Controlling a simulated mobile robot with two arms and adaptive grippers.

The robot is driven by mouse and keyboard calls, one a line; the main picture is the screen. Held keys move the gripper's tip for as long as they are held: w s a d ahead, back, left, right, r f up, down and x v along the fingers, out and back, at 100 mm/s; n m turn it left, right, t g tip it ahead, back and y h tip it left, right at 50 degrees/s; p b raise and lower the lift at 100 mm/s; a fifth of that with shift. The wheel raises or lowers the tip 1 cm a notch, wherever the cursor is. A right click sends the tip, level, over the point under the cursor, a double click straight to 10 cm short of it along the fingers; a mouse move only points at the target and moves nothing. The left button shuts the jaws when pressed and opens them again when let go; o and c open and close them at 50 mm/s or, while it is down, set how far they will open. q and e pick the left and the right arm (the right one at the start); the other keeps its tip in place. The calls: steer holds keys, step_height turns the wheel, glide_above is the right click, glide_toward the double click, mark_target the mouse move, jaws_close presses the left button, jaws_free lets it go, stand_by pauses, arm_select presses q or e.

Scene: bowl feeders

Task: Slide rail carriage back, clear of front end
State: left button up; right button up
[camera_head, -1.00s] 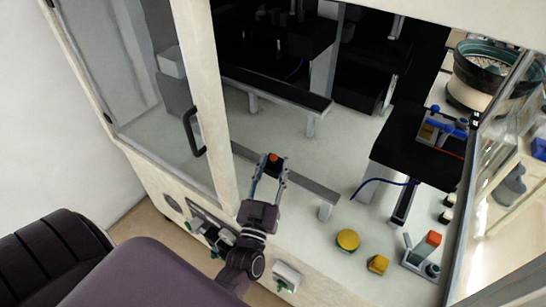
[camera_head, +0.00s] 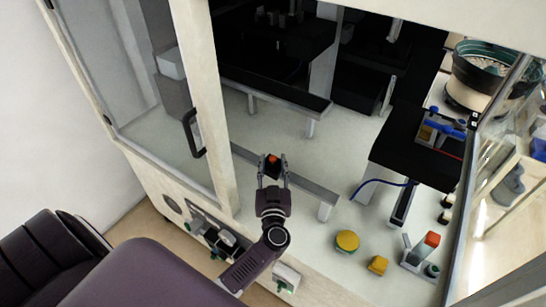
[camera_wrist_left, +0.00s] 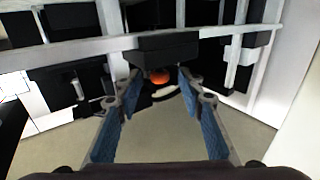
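The rail carriage is a small black block (camera_head: 272,168) with an orange-red knob. It sits on the grey rail (camera_head: 312,187) that runs along the front of the open cabinet. My left gripper (camera_head: 273,170) is open, with one finger toward each side of the block. In the left wrist view the dark block (camera_wrist_left: 165,49) and the orange knob (camera_wrist_left: 160,77) lie ahead, between the fingertips (camera_wrist_left: 160,82). I cannot tell whether the fingers touch the block. My right gripper is not in view.
A yellow round button (camera_head: 347,241), a yellow block (camera_head: 378,265) and a stand with a red-orange block (camera_head: 432,239) are on the deck to the right. A door with a black handle (camera_head: 193,132) stands left. Pale deck behind the rail (camera_head: 280,135) is clear.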

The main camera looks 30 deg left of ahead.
arm_select(q)
steer(key=shift+x, duration=1.15)
jaws_close()
